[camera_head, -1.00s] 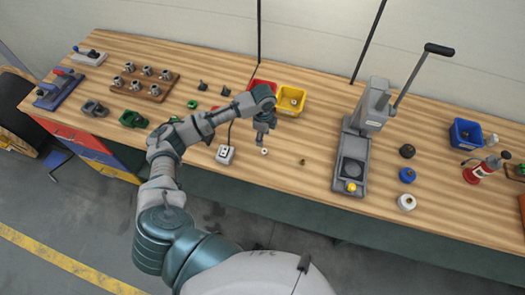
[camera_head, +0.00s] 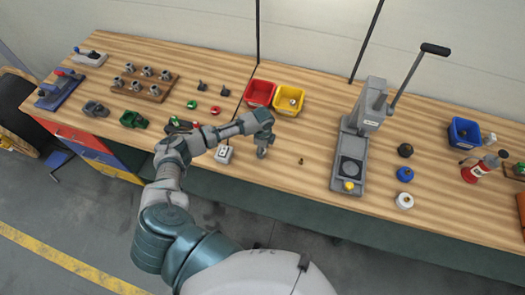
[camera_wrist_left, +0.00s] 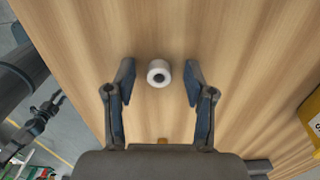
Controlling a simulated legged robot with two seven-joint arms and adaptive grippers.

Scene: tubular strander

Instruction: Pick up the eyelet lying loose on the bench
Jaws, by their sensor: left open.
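The eyelet (camera_wrist_left: 158,73) is a small pale ring with a dark hole, lying on the wooden bench (camera_wrist_left: 225,40) in the left wrist view. My left gripper (camera_wrist_left: 160,80) is open, with one finger on each side of the eyelet and gaps on both sides. In the head view my left gripper (camera_head: 262,153) points down close to the bench and hides the eyelet. I cannot tell its exact height above the bench. My right gripper is in neither view.
A small white box (camera_head: 224,154) stands just left of my gripper. Red (camera_head: 260,92) and yellow (camera_head: 289,100) bins stand behind it. A small brown piece (camera_head: 301,161) lies to the right, before the lever press (camera_head: 350,150). The bench's front edge is close.

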